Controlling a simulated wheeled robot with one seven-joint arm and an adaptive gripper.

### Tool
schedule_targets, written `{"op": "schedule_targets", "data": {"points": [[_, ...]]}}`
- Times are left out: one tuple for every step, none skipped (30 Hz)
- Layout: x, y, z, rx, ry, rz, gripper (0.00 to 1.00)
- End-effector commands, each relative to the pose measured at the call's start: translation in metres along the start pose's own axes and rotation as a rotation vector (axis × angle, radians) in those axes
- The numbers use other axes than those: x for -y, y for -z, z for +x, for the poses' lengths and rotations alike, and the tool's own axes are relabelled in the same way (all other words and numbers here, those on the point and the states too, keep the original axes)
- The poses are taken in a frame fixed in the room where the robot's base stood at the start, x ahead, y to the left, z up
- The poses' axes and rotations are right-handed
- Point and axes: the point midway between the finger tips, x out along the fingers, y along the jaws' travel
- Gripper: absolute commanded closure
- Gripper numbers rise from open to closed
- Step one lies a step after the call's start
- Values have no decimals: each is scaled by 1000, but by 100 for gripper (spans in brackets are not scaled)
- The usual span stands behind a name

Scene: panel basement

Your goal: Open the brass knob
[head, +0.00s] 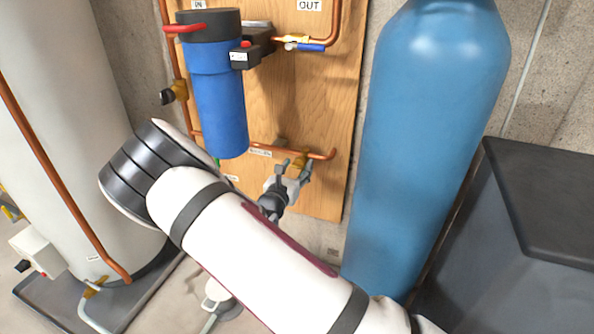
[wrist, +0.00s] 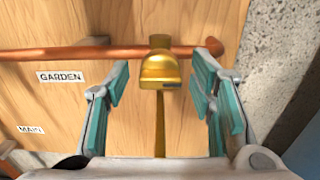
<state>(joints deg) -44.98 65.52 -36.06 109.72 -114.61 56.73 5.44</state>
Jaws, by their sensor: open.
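The brass knob (wrist: 161,70) sits on a copper pipe in the wrist view, in front of the wooden board. It lies between my gripper's fingers, with a gap visible on each side. My gripper (wrist: 163,88) is open, its teal pads facing each other, and is not closed on the knob. In the head view the brass knob (head: 299,161) shows small at the lower pipe, with my gripper (head: 294,172) around it. A narrow brass-coloured strip (wrist: 160,125) runs down below the knob. My white arm hides part of the area below and left of the board.
A GARDEN label (wrist: 61,77) and a MAIN label (wrist: 31,130) are left of the knob. A blue filter housing (head: 218,110) hangs above left. A tall blue tank (head: 425,140) stands close on the right, and a white cylinder tank (head: 60,120) on the left.

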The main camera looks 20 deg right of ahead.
Motion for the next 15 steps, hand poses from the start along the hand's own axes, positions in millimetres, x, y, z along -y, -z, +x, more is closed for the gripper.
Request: {"op": "schedule_targets", "data": {"points": [[0, 0, 2, 0, 0, 0, 50], [0, 0, 3, 0, 0, -1, 50], [0, 0, 4, 0, 0, -1, 50], [0, 0, 4, 0, 0, -1, 50], [0, 0, 4, 0, 0, -1, 50], [0, 0, 4, 0, 0, -1, 50], [0, 0, 4, 0, 0, -1, 50], [0, 0, 4, 0, 0, -1, 50], [0, 0, 4, 0, 0, -1, 50], [0, 0, 4, 0, 0, -1, 50], [0, 0, 4, 0, 0, -1, 57], [0, 0, 4, 0, 0, -1, 66], [0, 0, 4, 0, 0, -1, 73], [0, 0, 4, 0, 0, -1, 79], [0, 0, 4, 0, 0, -1, 89]]}}
